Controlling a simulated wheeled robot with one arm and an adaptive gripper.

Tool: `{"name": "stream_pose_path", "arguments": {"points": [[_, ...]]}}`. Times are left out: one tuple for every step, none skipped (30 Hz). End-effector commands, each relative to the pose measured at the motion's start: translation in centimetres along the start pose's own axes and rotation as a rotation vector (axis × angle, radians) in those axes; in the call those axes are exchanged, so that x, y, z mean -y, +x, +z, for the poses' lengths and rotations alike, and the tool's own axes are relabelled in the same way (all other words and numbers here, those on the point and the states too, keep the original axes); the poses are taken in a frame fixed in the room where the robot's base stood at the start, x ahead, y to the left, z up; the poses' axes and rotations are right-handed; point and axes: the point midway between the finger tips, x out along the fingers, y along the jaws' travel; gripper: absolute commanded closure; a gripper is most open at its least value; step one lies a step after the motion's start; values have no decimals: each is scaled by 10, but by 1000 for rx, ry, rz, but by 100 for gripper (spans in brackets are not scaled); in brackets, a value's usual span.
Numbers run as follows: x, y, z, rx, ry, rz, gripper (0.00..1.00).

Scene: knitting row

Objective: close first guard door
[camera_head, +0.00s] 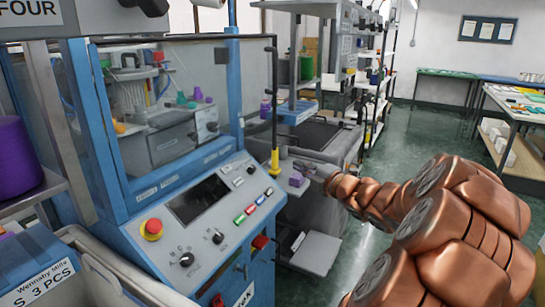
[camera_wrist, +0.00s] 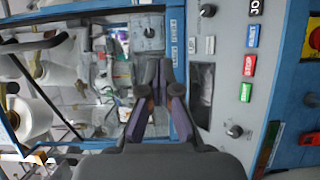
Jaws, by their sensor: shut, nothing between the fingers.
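The nearest machine's guard has a clear panel (camera_head: 200,62) in a blue frame. A thin black tube frame (camera_head: 275,90) runs along its top and down its right side, ending in a yellow grip (camera_head: 275,162). This right side stands out past the blue post, so the guard door looks open; how far is hard to tell. My gripper (camera_head: 298,177) is shut and empty, to the right of the yellow grip and apart from it in the picture. In the wrist view its fingertips (camera_wrist: 160,68) are together in front of the machine's window and panel.
The control panel (camera_head: 205,205) has a red stop button (camera_head: 152,229) and coloured buttons below the guard. A grey bin (camera_head: 95,270) stands at the front left. A purple cone (camera_head: 15,158) is at the left edge. Green floor (camera_head: 430,135) is clear beyond my arm.

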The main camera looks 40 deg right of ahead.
Motion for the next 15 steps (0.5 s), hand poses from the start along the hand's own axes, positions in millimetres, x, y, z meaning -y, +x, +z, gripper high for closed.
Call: {"name": "stream_pose_path", "arguments": {"points": [[1,-2,2,-5,-7,9,100],[1,-3,1,-9,-11,13,100],[0,-2,1,-13,-14,17,100],[-1,-1,1,-14,-16,18,100],[-1,0,1,-15,-16,19,100],[-2,3,0,-16,-15,19,100],[-2,6,0,-15,-15,18,100],[-2,8,0,-15,-14,18,100],[-2,12,0,-15,-14,19,100],[-3,15,0,-16,-13,19,100],[-3,19,0,-16,-14,19,100],[-3,23,-1,-16,-13,19,100],[-3,26,-1,-16,-13,19,100],[-4,30,-1,-16,-13,20,100],[-4,34,-1,-17,-13,20,100]]}}
